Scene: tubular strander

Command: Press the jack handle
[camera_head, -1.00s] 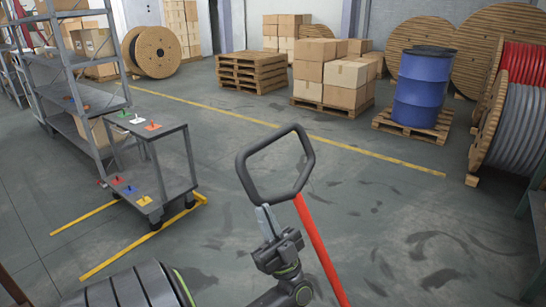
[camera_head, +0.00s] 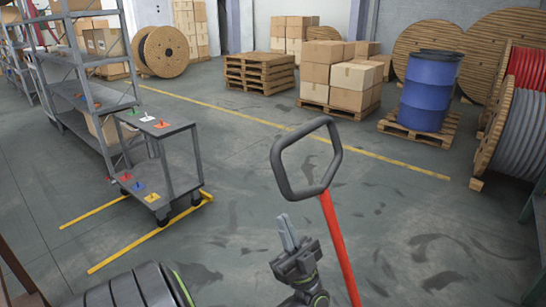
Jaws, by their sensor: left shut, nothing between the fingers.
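The jack handle (camera_head: 341,245) is a red bar with a dark grey loop grip at its top, leaning up and to the left in the middle of the head view. The loop stands free, with floor visible through it. My left gripper (camera_head: 287,231) is at the bottom centre, just left of the red bar and below the loop. Its fingers point up and are shut with nothing between them. A small gap shows between the fingertips and the loop. The jack's lower part is out of view. My right gripper is not in view.
A grey cart (camera_head: 172,180) with coloured items stands at left, beside a metal shelf rack (camera_head: 75,60). Pallets (camera_head: 258,73), boxes (camera_head: 345,85), a blue drum (camera_head: 428,90) and cable reels (camera_head: 518,125) stand at the back and right. The floor around the handle is clear.

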